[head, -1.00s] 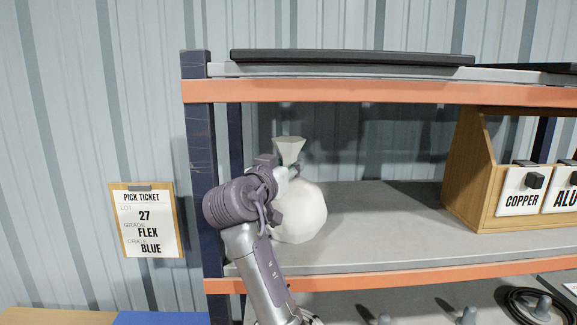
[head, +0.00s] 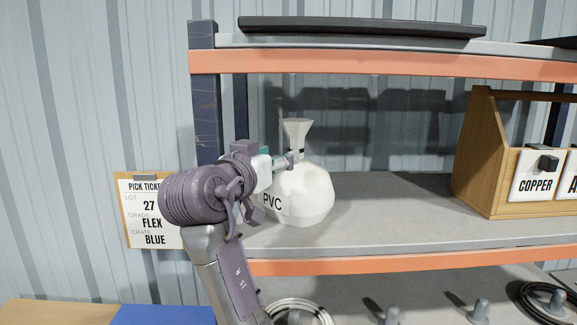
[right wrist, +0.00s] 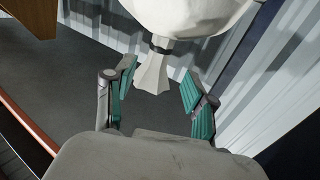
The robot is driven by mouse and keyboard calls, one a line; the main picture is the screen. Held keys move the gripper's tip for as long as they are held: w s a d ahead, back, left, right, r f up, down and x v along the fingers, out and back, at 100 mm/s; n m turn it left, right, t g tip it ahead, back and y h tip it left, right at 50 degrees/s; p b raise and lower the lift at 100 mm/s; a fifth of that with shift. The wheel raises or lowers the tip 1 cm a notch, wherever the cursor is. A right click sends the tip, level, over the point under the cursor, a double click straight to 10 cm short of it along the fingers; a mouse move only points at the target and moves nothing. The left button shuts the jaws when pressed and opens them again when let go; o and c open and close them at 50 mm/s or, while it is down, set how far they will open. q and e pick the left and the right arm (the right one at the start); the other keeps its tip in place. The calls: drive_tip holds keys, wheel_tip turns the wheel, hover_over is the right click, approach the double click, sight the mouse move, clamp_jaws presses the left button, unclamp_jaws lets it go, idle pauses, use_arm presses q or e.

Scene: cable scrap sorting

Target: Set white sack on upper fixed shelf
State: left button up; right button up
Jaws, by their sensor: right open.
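The white sack (head: 305,195), marked PVC, stands upright on the grey upper fixed shelf (head: 390,215), near its left end. Its tied neck and flared top point up. My right gripper (head: 292,160) is at the left of the sack's neck, with its fingers open. In the right wrist view the sack (right wrist: 185,15) is at the top, with its neck between and beyond the two parted green fingertips (right wrist: 158,85). There is a gap on both sides of the neck. My left gripper is not in view.
A wooden tote (head: 490,150) with a COPPER label stands on the same shelf to the right. A blue post (head: 206,100) bounds the shelf at left. A pick ticket (head: 150,210) hangs on the wall. The shelf between sack and tote is clear.

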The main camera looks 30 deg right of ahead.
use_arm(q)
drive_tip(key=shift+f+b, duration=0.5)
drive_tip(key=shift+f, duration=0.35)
use_arm(e)
drive_tip(key=v, duration=0.3)
drive_tip(key=shift+s, duration=0.15)
